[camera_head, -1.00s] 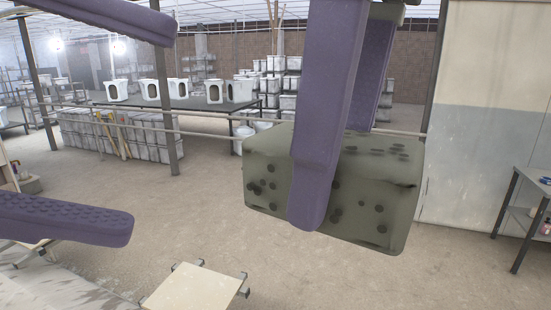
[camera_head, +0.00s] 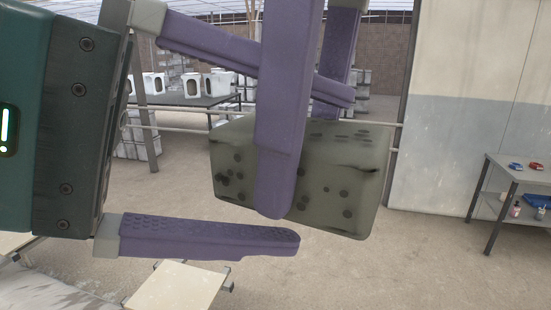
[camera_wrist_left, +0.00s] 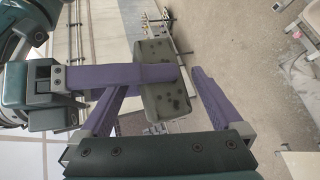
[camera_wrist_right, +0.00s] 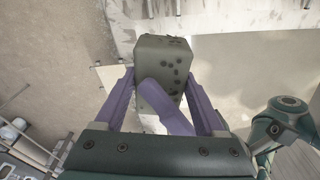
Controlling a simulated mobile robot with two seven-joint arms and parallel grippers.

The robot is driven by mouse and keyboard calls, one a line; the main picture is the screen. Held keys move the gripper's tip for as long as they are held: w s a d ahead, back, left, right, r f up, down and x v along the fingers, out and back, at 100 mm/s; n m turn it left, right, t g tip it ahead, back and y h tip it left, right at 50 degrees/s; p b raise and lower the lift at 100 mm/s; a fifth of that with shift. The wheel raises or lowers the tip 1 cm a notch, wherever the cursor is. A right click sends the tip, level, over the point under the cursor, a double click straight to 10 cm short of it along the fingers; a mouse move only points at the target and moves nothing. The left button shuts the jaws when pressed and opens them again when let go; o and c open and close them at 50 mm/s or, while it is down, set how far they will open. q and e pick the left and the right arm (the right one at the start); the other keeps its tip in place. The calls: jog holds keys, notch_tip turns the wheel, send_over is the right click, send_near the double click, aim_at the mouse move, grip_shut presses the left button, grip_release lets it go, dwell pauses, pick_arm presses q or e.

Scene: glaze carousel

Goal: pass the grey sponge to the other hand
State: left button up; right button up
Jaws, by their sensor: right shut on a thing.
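The grey sponge (camera_head: 345,185) is a grey-green block with dark pores, held up in the air. My right gripper (camera_head: 300,165) comes down from the top in the head view and is shut on the sponge. Its two fingers lie on opposite faces, as the right wrist view of the sponge (camera_wrist_right: 165,58) also shows. My left gripper (camera_head: 324,170) comes in from the left and is open. One finger is above the sponge and one below; part of the upper finger is hidden behind the right gripper's front finger.
A small side table (camera_head: 520,185) with red and blue items stands at the right. A dark table (camera_head: 185,100) with white containers is at the back. A pale board (camera_head: 178,287) is low in front. The air right of the sponge is free.

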pick_arm(q)
jog(key=c, duration=1.2)
jog(key=shift+c, duration=0.8)
pick_arm(e)
jog(key=o, duration=1)
pick_arm(q)
grip_shut()
pick_arm(e)
jog(key=o, duration=0.3)
jog(key=shift+o, duration=0.2)
